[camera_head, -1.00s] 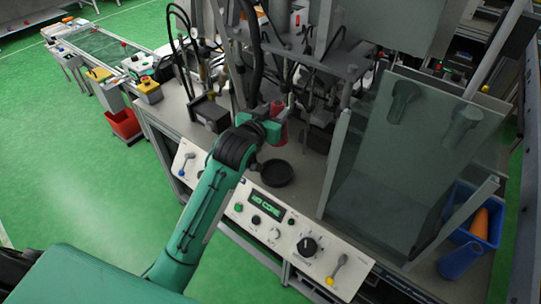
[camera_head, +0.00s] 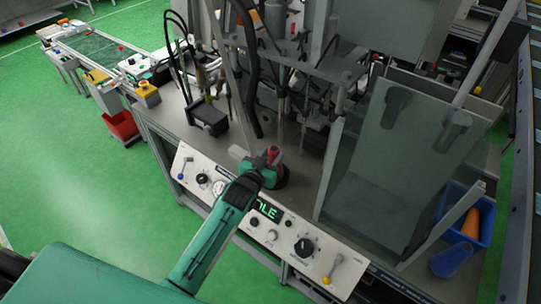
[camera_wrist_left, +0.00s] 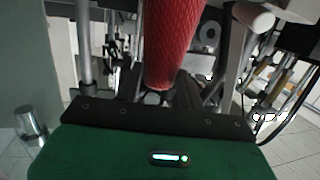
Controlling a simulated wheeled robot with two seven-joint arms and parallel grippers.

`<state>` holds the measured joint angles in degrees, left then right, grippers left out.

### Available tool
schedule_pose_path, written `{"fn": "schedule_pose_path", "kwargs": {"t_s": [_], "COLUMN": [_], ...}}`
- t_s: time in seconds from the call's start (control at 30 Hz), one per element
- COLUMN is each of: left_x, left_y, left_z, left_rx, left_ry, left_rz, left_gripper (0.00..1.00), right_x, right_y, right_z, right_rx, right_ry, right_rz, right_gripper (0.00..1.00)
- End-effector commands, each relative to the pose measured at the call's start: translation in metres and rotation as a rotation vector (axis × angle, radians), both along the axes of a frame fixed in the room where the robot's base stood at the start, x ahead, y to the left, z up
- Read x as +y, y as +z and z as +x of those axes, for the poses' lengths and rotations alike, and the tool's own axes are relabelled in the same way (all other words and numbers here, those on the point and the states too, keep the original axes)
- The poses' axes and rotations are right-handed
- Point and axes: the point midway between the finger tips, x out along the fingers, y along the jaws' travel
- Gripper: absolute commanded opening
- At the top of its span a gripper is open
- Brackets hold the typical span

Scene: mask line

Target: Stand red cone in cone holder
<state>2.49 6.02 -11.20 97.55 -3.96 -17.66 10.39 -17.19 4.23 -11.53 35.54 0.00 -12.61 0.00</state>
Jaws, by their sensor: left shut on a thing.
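My left gripper (camera_head: 262,164) is shut on the red cone (camera_head: 272,153), over the front of the bench. The cone's red tip shows above the jaws in the head view. In the left wrist view the cone (camera_wrist_left: 172,40) is a textured red body that narrows toward the bottom of the picture. A dark round piece (camera_head: 283,177), which looks like the cone holder, sits right behind and under the gripper, mostly covered by it. I cannot tell whether the cone touches it. My right gripper is not in view.
A sloped control panel (camera_head: 313,247) with knobs runs along the bench front. A clear guard panel (camera_head: 407,165) stands to the right. A blue bin (camera_head: 453,205) holds an orange cone (camera_head: 482,222), with a blue cone (camera_head: 452,259) beside it. Machine rods stand behind.

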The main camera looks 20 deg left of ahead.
Motion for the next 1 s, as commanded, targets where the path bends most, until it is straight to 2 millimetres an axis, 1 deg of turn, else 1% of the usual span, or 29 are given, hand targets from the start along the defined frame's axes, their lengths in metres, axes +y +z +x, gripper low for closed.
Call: {"fn": "schedule_pose_path", "kwargs": {"t_s": [0.13,0.23,0.27,0.3,0.37,0.73,0.87,1.0], "left_x": [0.000,0.000,0.000,0.000,0.000,0.000,0.002,0.006], "left_y": [0.001,-0.002,-0.002,-0.002,-0.002,0.000,0.000,0.003], "left_z": [0.000,0.000,0.000,0.000,0.000,-0.002,-0.015,-0.039], "left_rx": [-0.002,-0.002,0.000,-0.001,0.000,0.001,0.000,0.001], "left_ry": [0.000,0.000,0.000,0.000,0.000,0.000,0.000,0.000], "left_rz": [0.000,0.000,0.000,0.000,0.000,0.000,0.000,0.000], "left_gripper": [0.00,0.00,0.40,0.48,0.60,0.60,0.60,0.60], "right_x": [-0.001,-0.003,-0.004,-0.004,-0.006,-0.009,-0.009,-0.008], "right_y": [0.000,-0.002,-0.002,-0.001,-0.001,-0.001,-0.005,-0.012], "right_z": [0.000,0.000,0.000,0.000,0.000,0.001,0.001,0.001], "right_rx": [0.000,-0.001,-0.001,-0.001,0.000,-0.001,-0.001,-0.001], "right_ry": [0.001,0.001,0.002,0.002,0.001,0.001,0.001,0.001], "right_rz": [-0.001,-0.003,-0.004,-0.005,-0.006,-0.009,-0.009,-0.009], "right_gripper": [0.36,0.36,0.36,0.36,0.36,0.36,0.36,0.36]}}
